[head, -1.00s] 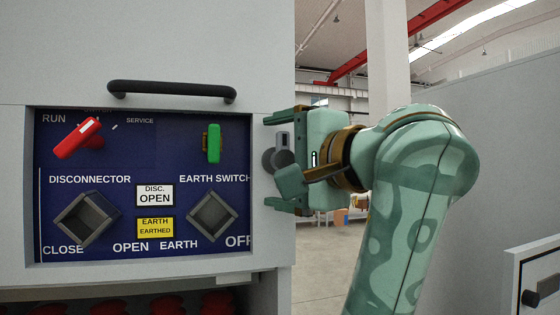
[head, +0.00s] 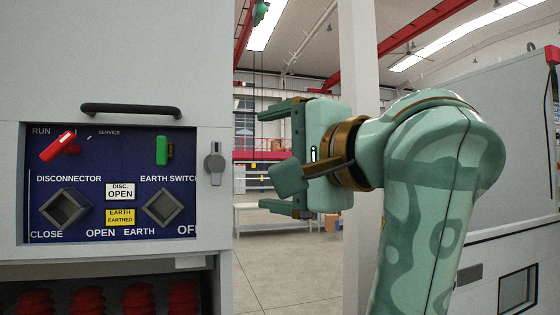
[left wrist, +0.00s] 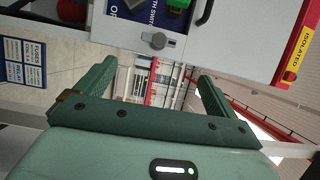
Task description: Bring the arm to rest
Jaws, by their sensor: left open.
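My left gripper (head: 272,158) is open and empty in the head view, right of the cabinet's edge with open hall behind it. Its two fingers point left, one above the other, apart from the cabinet. Its open fingers also show in the left wrist view (left wrist: 155,78), with nothing between them. My left arm (head: 432,190) is bent and fills the right middle of the head view. My right gripper is not in view.
The cabinet's blue panel (head: 112,225) holds a red handle (head: 60,146), a green handle (head: 162,150) and two square sockets. A black bar handle (head: 130,109) and a grey latch (head: 214,163) stick out. Another cabinet (head: 515,130) stands at right.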

